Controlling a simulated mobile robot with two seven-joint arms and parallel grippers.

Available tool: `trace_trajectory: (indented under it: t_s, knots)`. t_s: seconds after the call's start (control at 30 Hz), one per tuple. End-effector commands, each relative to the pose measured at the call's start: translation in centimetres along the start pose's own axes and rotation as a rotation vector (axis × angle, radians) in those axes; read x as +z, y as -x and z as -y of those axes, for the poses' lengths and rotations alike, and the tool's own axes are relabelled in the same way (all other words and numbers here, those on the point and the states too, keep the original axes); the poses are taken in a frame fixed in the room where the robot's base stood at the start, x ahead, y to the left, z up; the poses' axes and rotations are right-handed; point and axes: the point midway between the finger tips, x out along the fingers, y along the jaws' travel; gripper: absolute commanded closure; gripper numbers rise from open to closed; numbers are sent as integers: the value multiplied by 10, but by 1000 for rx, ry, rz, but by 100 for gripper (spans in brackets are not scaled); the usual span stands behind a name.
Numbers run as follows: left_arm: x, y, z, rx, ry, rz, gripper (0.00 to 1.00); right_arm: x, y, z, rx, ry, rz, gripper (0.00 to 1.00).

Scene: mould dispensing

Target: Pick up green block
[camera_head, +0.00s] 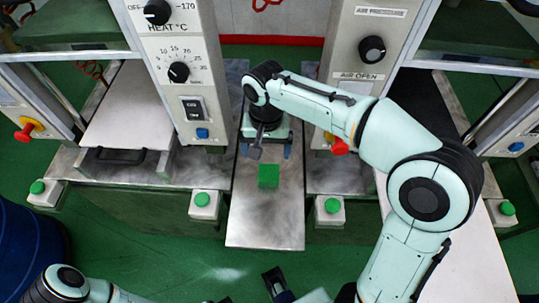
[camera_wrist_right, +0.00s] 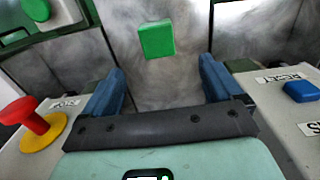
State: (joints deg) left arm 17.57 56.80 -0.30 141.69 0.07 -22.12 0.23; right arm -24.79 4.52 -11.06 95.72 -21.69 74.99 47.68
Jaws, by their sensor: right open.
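The green block (camera_head: 268,176) lies on the bare grey metal plate (camera_head: 265,225) in the middle of the head view. It also shows in the right wrist view (camera_wrist_right: 157,40), a little beyond the fingertips. My right gripper (camera_head: 266,150) hangs over the plate just behind the block. Its blue fingers are spread apart, with nothing between them, and the block is clear of both. It also shows in the right wrist view (camera_wrist_right: 160,75).
Machine columns with a heat panel (camera_head: 178,45) and an air panel (camera_head: 370,50) flank the plate. Green buttons (camera_head: 203,200) (camera_head: 331,206) stand on boxes at either side. A red emergency knob (camera_head: 340,147) is close to my right arm. A blue drum (camera_head: 25,255) stands at left.

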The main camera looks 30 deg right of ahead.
Motion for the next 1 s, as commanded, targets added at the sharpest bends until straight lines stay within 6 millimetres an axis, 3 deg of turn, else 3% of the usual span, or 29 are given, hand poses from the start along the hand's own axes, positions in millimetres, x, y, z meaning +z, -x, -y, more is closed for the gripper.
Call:
trace_trajectory:
  t_s: [0.17, 0.5, 0.77, 1.0]
  knots:
    - [0, -2, 1, 0, 1, -1, 100, 1, -12, 0, 3, 1, 3, 7]
    - [-6, -11, 2, 3, 0, -17, 100, 1, -73, -1, 3, 1, 3, 7]
    - [-8, -13, 2, 5, -1, -23, 100, 1, -92, -2, 2, 0, 2, 7]
    - [-12, -18, 3, 7, -2, -34, 100, 1, -128, -6, 3, 1, 4, 7]
